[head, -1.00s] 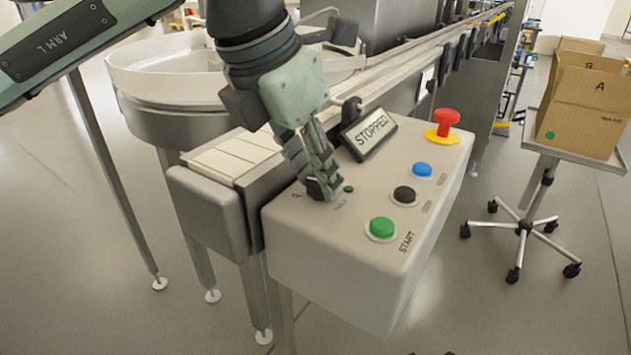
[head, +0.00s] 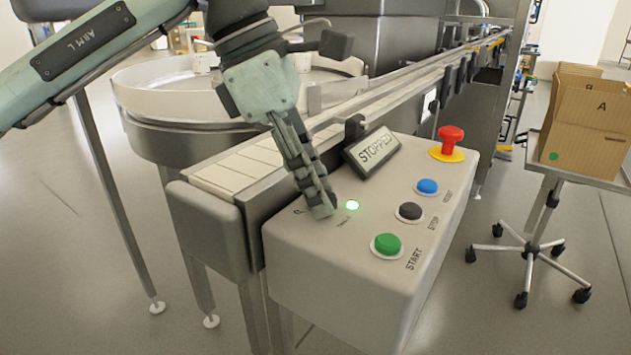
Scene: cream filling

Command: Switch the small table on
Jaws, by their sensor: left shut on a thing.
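The control box (head: 335,270) stands at the front of the line. My left gripper (head: 320,205) points down onto its top at the left side, its fingers shut on a switch knob that they hide. A small green lamp (head: 352,205) just right of the fingertips is lit. A tiny label beside it is too small to read surely. The tilted display (head: 377,148) reads STOPPED. The round table (head: 160,125) stands behind on the left. My right gripper is not in view.
The green START button (head: 387,245), black stop button (head: 410,211), blue button (head: 427,187) and red emergency button (head: 450,138) sit right of the gripper. The conveyor (head: 235,165) runs behind the box. A wheeled stand with cardboard boxes (head: 595,125) is at right.

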